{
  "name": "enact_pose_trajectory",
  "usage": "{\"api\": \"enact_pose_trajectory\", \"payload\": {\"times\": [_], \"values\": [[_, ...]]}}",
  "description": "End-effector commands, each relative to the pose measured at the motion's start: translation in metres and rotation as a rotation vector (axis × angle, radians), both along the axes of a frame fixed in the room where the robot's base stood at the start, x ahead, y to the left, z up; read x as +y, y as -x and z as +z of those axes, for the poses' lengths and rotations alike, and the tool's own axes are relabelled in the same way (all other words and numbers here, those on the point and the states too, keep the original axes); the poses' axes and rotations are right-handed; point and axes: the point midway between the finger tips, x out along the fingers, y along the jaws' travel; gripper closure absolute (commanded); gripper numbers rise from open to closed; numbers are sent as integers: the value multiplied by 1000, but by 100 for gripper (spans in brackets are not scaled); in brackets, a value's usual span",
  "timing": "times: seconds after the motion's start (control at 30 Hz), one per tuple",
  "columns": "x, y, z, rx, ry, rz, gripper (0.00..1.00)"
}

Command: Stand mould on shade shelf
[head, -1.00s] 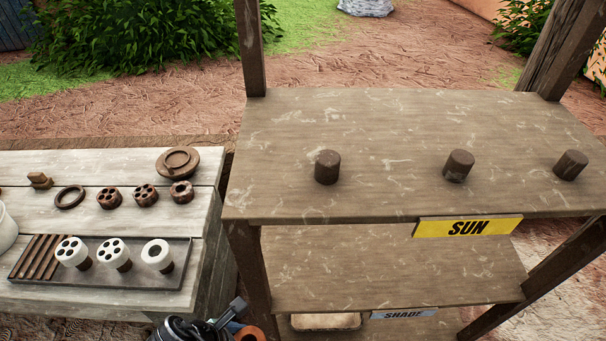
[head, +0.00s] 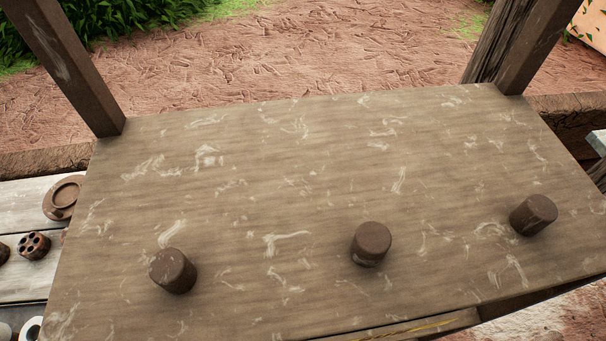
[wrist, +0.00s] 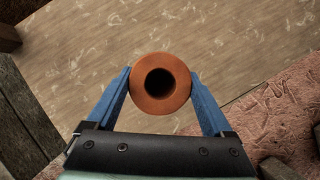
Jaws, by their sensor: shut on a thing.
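My gripper (wrist: 160,80) shows only in the wrist view, its blue fingers closed on either side of an orange clay mould (wrist: 160,106). The mould is round with a dark hole in its middle, seen end-on. Beyond it lies a marked wooden board (wrist: 100,35); I cannot tell which shelf this is or how far off. In the head view the upper shelf (head: 270,190), the one with the SUN sign, fills the picture. The shade shelf and its sign are hidden in the head view.
Brown cylinders stand on the upper shelf at left (head: 173,271), middle (head: 371,244) and right (head: 533,215). Dark posts (head: 70,70) rise at its back corners. A pale bench with clay pieces (head: 33,246) adjoins at left. The board in the wrist view looks bare.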

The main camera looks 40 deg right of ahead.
Motion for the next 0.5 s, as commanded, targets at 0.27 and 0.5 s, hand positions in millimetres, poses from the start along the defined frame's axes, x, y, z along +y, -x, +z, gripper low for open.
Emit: {"api": "enact_pose_trajectory", "payload": {"times": [0.27, 0.5], "values": [[0, 0, -38, 3, 0, -1, 96], [0, -1, -64, 0, 0, -1, 96]]}}
